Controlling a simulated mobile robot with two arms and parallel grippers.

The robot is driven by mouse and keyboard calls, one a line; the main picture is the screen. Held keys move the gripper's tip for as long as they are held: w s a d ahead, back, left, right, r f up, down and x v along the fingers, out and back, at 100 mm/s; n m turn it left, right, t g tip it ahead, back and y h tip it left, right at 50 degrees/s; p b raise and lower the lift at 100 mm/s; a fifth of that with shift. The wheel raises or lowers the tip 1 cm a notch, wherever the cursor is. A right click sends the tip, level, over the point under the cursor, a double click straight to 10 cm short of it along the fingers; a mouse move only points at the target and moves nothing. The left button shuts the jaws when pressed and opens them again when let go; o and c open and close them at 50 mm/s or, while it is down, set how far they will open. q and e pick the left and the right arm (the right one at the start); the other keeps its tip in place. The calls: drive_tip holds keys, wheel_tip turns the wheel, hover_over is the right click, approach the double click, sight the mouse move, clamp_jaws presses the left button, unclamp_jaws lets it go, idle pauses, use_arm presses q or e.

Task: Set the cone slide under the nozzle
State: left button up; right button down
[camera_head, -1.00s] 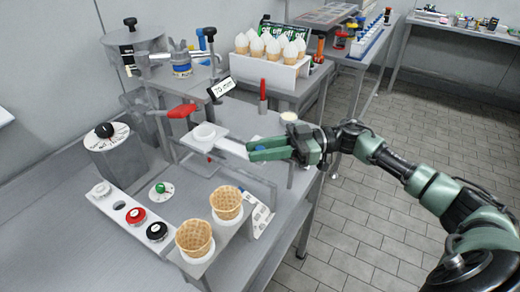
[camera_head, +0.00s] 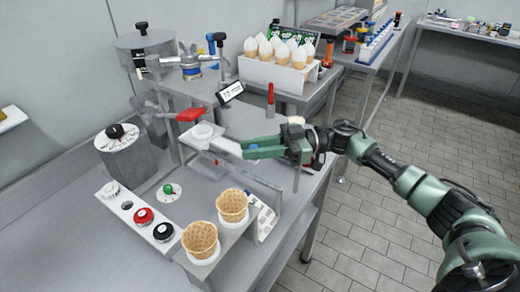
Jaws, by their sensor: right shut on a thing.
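The cone slide (camera_head: 224,146) is a pale bar with a white ring holder (camera_head: 203,132) at its left end. The ring looks empty. My right gripper (camera_head: 250,149) is shut on the right end of the slide, with its green fingers hiding that end. The ring sits just below and right of a red lever (camera_head: 190,114) on the grey dispenser stand. I cannot make out the nozzle itself or whether the ring is lined up with it. A small tilted display (camera_head: 230,92) stands above; its reading is too small to tell. My left gripper is out of view.
Two waffle cones (camera_head: 232,205) (camera_head: 199,239) stand in a holder in front. A panel with black, red and white knobs (camera_head: 144,216) lies left of them. A white rack (camera_head: 279,74) of filled cones stands behind. A red-topped post (camera_head: 270,98) rises behind my gripper.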

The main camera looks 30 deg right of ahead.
drive_tip(key=shift+w+r, duration=0.1)
drive_tip(key=shift+w, duration=0.05)
drive_tip(key=c, duration=1.3)
unclamp_jaws()
drive_tip(key=shift+w+a, duration=0.15)
drive_tip(key=v, duration=0.3)
drive_tip(key=b+v, duration=0.1)
drive_tip(key=v, duration=0.2)
drive_tip(key=shift+d+f+b, duration=0.2)
drive_tip(key=shift+d+b, duration=0.1)
drive_tip(key=shift+d, duration=0.05)
drive_tip(key=shift+s+d+r, duration=0.1)
drive_tip(key=shift+s+d, duration=0.15)
drive_tip(key=shift+d, duration=0.3)
